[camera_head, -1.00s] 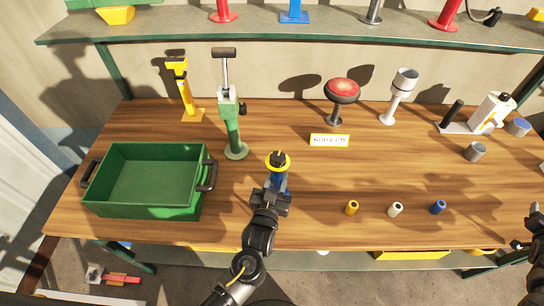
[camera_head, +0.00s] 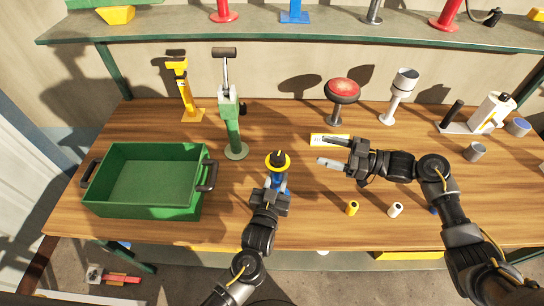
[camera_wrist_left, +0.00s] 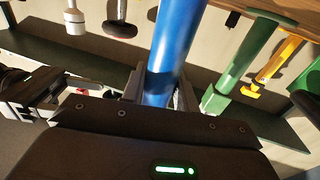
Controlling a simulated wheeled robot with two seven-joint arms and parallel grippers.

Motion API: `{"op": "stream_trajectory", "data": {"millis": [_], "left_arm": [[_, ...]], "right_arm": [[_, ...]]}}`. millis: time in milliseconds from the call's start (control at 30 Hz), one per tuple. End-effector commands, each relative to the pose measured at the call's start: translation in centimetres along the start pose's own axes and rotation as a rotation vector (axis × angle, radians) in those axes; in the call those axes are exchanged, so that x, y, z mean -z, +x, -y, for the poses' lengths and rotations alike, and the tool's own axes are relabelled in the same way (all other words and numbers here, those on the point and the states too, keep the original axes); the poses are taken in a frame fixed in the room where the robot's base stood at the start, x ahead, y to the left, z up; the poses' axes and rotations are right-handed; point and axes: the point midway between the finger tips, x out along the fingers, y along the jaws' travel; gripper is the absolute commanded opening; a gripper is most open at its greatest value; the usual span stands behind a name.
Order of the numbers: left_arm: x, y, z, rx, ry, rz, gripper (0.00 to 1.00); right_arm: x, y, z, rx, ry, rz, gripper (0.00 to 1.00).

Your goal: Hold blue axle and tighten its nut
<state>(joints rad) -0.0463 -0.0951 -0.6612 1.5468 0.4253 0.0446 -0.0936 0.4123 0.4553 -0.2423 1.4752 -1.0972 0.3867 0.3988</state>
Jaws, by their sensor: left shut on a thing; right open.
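The blue axle (camera_head: 279,183) stands upright over the table, left of the middle in the head view. A yellow ring with a black top, which I take to be its nut (camera_head: 278,161), sits at its upper end. My left gripper (camera_head: 274,190) is shut around the blue axle. The wrist view shows the blue shaft (camera_wrist_left: 172,50) between the left fingers; the nut is out of that view. My right gripper (camera_head: 335,152) is open and empty, fingers pointing left, to the right of the nut and apart from it.
A green bin (camera_head: 150,205) stands at the left. Behind are a green press (camera_head: 234,130), a yellow stand (camera_head: 187,95), a red button (camera_head: 343,92) and a grey-white post (camera_head: 400,95). Small yellow (camera_head: 352,208) and white (camera_head: 396,210) cylinders stand near the front edge.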

Motion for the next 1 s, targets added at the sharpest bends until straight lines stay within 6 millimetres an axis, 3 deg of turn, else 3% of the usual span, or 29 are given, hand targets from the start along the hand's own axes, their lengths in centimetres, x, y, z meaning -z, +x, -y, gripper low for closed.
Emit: {"op": "stream_trajectory", "data": {"millis": [100,200,467,1000], "left_arm": [[0.0,0.0,0.1,0.002,0.000,-0.001,0.00],[0.0,0.0,0.1,0.002,0.000,-0.001,0.00],[0.0,0.0,0.1,0.001,0.000,-0.001,0.00],[0.0,0.0,0.0,0.000,0.000,0.000,0.00]], "right_arm": [[0.1,1.9,3.2,0.111,0.008,0.004,0.63],[-0.1,2.5,4.5,0.153,0.022,0.006,0.63],[-0.1,3.5,5.0,0.163,0.026,0.004,0.63],[-0.1,12.8,6.4,0.159,0.027,0.003,0.63]]}}
